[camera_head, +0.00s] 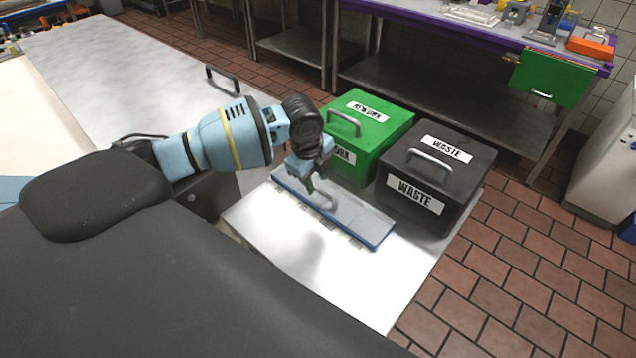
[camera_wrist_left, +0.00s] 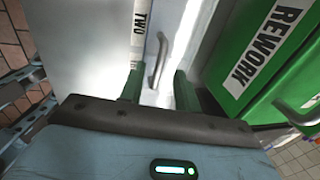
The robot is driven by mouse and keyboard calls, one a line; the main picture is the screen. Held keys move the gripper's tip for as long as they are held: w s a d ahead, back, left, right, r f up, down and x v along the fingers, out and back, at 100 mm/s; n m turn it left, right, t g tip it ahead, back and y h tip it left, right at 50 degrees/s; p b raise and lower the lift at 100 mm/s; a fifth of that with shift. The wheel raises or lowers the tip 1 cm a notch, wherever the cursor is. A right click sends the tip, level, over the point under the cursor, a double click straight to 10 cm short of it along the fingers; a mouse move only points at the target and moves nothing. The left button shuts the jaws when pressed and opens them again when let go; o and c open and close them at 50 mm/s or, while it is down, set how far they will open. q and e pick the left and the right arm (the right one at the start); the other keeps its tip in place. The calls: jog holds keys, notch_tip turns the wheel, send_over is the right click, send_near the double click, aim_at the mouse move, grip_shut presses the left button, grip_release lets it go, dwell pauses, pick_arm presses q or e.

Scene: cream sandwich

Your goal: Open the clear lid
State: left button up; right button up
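The clear lid (camera_head: 358,218) is a long, flat, grey-blue panel lying closed on the white surface, in front of the green and black boxes. Its metal handle (camera_head: 322,200) stands up near its middle and also shows in the left wrist view (camera_wrist_left: 158,62). My left gripper (camera_head: 310,183) is over the lid, close to the handle. In the left wrist view its two fingers (camera_wrist_left: 157,88) are apart, with the handle seen between and just beyond them. I cannot tell whether they touch it. My right gripper is not in view.
A green box labelled REWORK (camera_head: 372,130) and a black box labelled WASTE (camera_head: 438,172) stand right behind the lid, both with handles. The white surface (camera_head: 345,285) in front is clear. A metal bench (camera_head: 440,85) stands behind, across the tiled floor.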

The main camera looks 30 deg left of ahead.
aim_at(329, 191)
pick_arm(q)
jog(key=shift+w+f, duration=0.15)
jog(key=shift+f, duration=0.55)
jog(key=shift+w+f, duration=0.1)
jog(key=shift+f, duration=0.6)
grip_shut()
